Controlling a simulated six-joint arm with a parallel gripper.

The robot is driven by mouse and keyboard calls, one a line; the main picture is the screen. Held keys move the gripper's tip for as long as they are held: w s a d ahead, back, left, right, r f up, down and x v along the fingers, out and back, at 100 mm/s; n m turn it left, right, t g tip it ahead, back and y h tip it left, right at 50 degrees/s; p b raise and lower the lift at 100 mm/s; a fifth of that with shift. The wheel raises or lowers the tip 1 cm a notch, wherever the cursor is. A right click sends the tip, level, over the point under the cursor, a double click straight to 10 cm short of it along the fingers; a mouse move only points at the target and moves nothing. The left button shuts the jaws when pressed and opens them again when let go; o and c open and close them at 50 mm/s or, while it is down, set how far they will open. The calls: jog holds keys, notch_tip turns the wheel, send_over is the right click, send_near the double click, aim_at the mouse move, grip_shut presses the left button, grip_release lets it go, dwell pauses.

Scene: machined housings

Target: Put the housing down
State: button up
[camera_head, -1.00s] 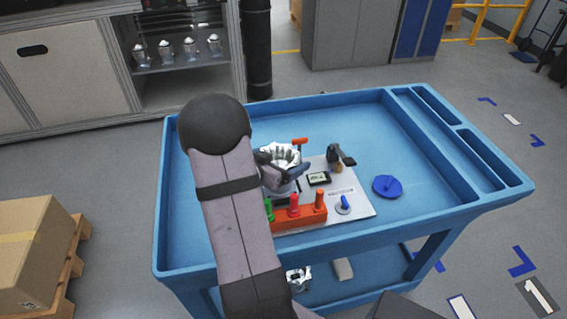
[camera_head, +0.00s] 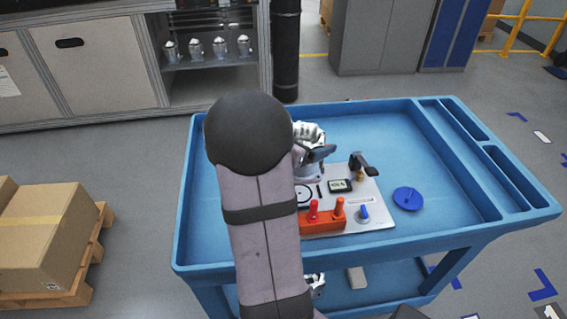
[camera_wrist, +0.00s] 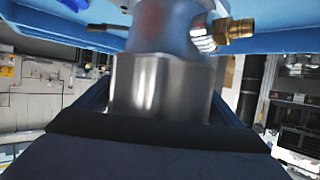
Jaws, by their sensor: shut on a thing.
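The housing (camera_head: 309,131) is a bright metal part with a toothed rim, seen in the head view over the far left of the light work plate (camera_head: 372,212). My gripper (camera_head: 316,154) is around it, with one dark finger showing in front. The wrist view shows the housing's smooth metal cylinder (camera_wrist: 160,88) between the jaws, with a brass fitting (camera_wrist: 236,29) on its side. My arm hides part of the housing and the plate's left side. I cannot tell whether the housing touches anything below it.
The plate lies in a blue cart tray (camera_head: 436,185). It carries an orange block (camera_head: 322,226) with upright handles, a small display (camera_head: 340,186), a black clamp (camera_head: 363,164) and a blue-topped knob (camera_head: 364,213). A blue disc (camera_head: 408,198) lies to the right. The tray's right side is mostly clear.

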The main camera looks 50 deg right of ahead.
jog(key=w+a+f+n+t+b, duration=0.3)
jog(key=w+a+n+t+b, duration=0.15)
jog(key=w+a, duration=1.35)
jog(key=s+d+r+m+g, duration=0.1)
jog(key=s+r+m+g, duration=0.1)
jog(key=s+m+g, duration=0.4)
notch_tip(320, 180, down, 6)
jog(key=s+n+t, duration=0.1)
jog(key=shift+d, duration=0.15)
jog(key=shift+f+n+t, duration=0.1)
jog(key=shift+n+t, duration=0.15)
jog(key=shift+f, duration=1.8)
jog(key=shift+f, duration=0.1)
jog(key=o, duration=1.6)
jog(key=shift+f, duration=0.1)
jog(key=shift+o, duration=0.2)
jog(key=shift+s, duration=0.1)
